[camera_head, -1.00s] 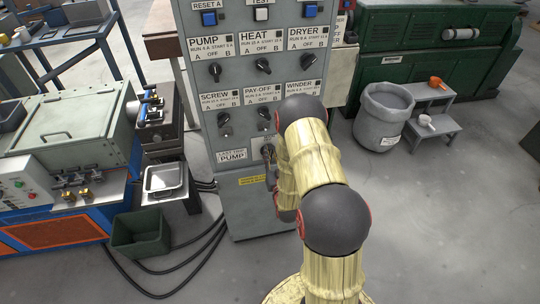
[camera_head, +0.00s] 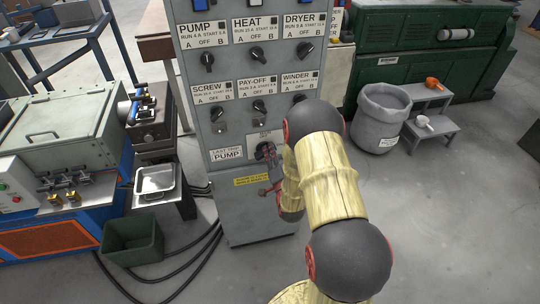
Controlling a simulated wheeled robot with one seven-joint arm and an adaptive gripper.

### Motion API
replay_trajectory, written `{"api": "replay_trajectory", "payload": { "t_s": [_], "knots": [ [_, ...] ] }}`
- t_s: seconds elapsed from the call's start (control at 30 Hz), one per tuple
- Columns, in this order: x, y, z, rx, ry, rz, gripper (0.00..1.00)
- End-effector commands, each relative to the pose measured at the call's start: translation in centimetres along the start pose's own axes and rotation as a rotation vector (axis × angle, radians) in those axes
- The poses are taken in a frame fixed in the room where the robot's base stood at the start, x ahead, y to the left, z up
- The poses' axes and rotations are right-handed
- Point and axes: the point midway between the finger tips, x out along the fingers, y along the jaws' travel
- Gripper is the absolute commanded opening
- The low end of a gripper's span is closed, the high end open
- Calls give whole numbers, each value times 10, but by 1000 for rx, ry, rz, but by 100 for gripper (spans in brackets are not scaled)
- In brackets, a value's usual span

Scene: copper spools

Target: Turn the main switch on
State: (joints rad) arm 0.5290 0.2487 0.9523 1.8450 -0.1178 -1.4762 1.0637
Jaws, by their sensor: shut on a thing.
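The main switch (camera_head: 263,148) is a dark rotary knob low on the front of the grey control cabinet (camera_head: 255,205). It is under a small label and right of the "LAST TRIP PUMP" plate (camera_head: 227,154). My gripper (camera_head: 267,155) is at this knob, with its fingers shut on it. The fingers and my arm hide part of the knob, so its exact angle is hard to tell.
Several selector knobs, such as the pay-off knob (camera_head: 259,106), sit above on the cabinet. A green bin (camera_head: 132,240) and black cables lie on the floor at left. A grey barrel (camera_head: 381,117) and step stool (camera_head: 430,128) stand at right, with clear floor in front.

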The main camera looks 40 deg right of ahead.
Motion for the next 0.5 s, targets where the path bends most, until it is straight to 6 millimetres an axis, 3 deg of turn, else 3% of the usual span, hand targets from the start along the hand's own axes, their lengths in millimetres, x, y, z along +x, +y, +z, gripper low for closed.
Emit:
{"api": "replay_trajectory", "payload": {
  "t_s": [0.5],
  "knots": [
    [0, 10, 2, 407, 2, 0, 0]
  ]
}}
